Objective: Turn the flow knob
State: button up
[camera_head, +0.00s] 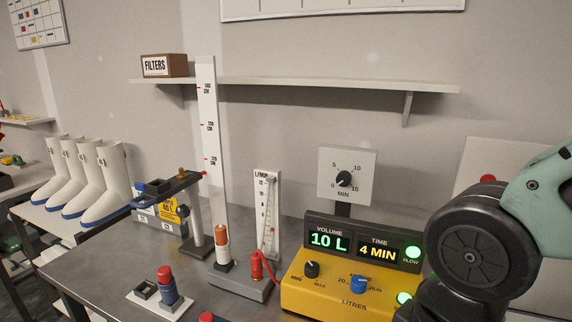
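A yellow pump unit (300,290) stands on the bench at the lower right. A black knob (312,269) with MIN and MAX marks is on its left front; I take this for the flow knob, though its own label is not readable. A blue knob (358,284) marked LITRES, with 20 and RUN near it, sits to its right. The display (362,244) reads VOLUME 10 L and TIME 4 MIN, beside a green lamp (413,251) labelled FLOW. My arm covers the pump's right end. My gripper's fingers are not visible.
A tube flowmeter (267,215) with a red fitting (257,266) stands left of the pump. A timer dial (344,178) stands behind the pump. A tall scale (208,140), a red-topped plunger (167,285) and white boots (106,183) are further left.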

aim_at(312, 269)
jog(key=i+j+u, duration=0.1)
jog(key=j, duration=0.25)
jog(key=i+j+u, duration=0.15)
jog(key=j, duration=0.15)
jog(key=j+u, duration=0.1)
jog(key=j, duration=0.2)
jog(key=i+j+u, duration=0.15)
jog(key=i+j, duration=0.05)
jog(key=j, duration=0.1)
